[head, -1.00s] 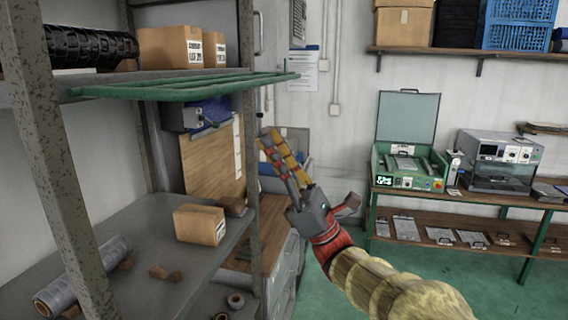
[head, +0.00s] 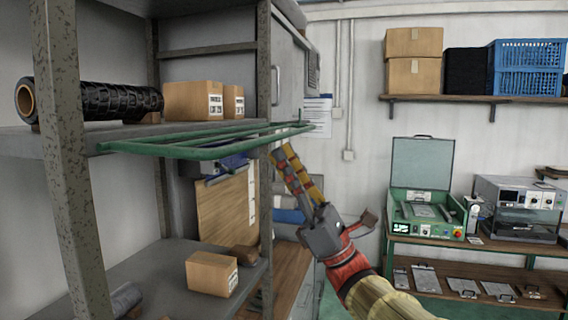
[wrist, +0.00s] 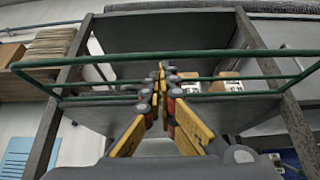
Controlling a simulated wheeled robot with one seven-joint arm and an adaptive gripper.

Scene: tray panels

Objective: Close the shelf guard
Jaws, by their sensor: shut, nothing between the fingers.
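The shelf guard (head: 200,149) is a green wire frame at the front of the upper shelf. It lies about level, sticking out from the shelf posts. It also shows in the wrist view (wrist: 115,59), crossing in front of the shelf. My gripper (head: 281,153) is just below the guard's right part in the head view, fingers pointing up and to the left. In the wrist view my gripper (wrist: 161,72) has its yellow fingers together and empty, overlapping the guard's middle in the picture. I cannot tell whether they touch the guard.
Small cartons (head: 193,101) and a black roll (head: 105,101) rest on the upper shelf behind the guard. Another carton (head: 212,273) sits on the lower shelf. Speckled posts (head: 69,170) frame the shelf. A bench with machines (head: 428,205) stands at right.

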